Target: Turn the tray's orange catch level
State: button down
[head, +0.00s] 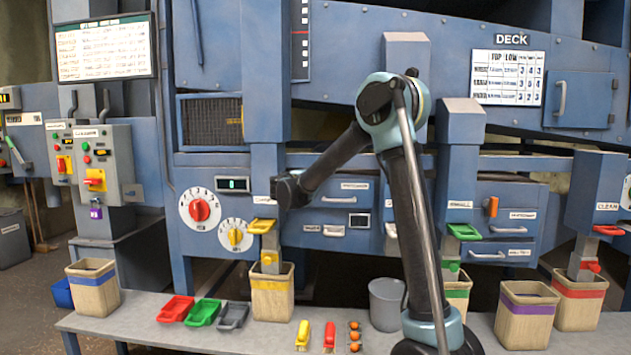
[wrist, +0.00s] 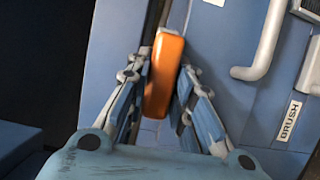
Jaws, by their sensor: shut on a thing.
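The orange catch (wrist: 163,78) shows in the wrist view as a rounded bar on a blue panel. The two fingers of my gripper (wrist: 167,85) lie along its two long sides and are shut on it. The catch runs roughly parallel to the long side of the BRUSH label (wrist: 290,121), with a small difference in tilt. In the head view my gripper (head: 288,190) is against the machine's left drawers, and its body hides this catch. Another orange catch (head: 491,206) stands upright by the right drawers.
A pale drawer handle (wrist: 259,48) is beside the held catch. A yellow-handled chute (head: 262,226) is just below-left of my gripper. The bench (head: 150,330) holds baskets, coloured trays (head: 204,312), brushes and a grey bucket (head: 386,304).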

jog(key=shift+a+f, duration=0.1)
jog(key=shift+a, duration=0.05)
jog(key=c, duration=1.4)
grip_release()
jog(key=shift+c, duration=0.2)
jog(key=shift+o, duration=0.2)
jog(key=v, duration=1.2)
jog(key=shift+f, duration=0.1)
